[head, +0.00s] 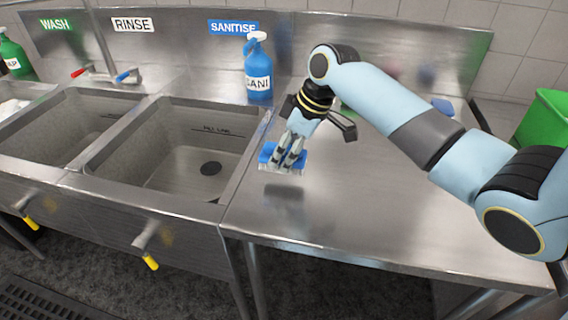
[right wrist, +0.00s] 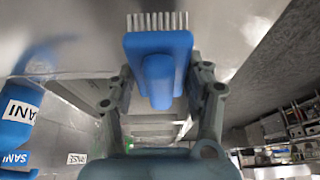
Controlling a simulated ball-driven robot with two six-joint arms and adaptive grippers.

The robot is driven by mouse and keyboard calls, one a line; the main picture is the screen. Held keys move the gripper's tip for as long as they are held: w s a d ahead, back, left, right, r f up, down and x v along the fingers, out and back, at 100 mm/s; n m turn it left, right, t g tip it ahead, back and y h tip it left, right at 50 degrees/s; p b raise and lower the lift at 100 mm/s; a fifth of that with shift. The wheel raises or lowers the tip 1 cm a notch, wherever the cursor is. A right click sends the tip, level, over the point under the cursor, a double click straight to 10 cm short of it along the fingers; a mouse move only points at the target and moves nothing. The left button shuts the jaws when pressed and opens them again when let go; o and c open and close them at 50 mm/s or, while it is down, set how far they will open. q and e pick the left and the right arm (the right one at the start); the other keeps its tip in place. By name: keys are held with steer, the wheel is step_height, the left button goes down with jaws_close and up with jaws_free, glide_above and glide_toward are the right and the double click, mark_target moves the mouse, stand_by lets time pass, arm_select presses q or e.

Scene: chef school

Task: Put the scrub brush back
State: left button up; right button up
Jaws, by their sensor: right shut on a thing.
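The scrub brush has a blue body and handle with pale bristles. In the head view the brush (head: 268,156) is held just above the steel counter, near the sink's right edge. My right gripper (head: 289,158) is shut on it, with the fingers pointing down. In the right wrist view the brush (right wrist: 158,62) sits between the two fingers (right wrist: 160,90), bristles at the top of the picture. A dark reflection lies on the counter below it. My left gripper is in neither view.
A blue SANI spray bottle (head: 258,72) stands behind the sink ledge, left of my right gripper. The steel counter (head: 340,200) is clear in front. A green bin (head: 545,122) is at the far right.

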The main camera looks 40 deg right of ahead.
step_height(320, 180, down, 3)
steer(key=shift+f, duration=0.1)
steer(key=shift+w+f, duration=0.1)
steer(key=shift+f, duration=0.35)
steer(key=shift+f, duration=0.1)
steer(key=o, duration=1.1)
steer(key=shift+r+p, duration=0.3)
steer(key=v, duration=1.1)
steer(key=shift+s+d+r, duration=0.15)
steer(key=shift+s+r, duration=0.05)
steer(key=shift+r, duration=0.05)
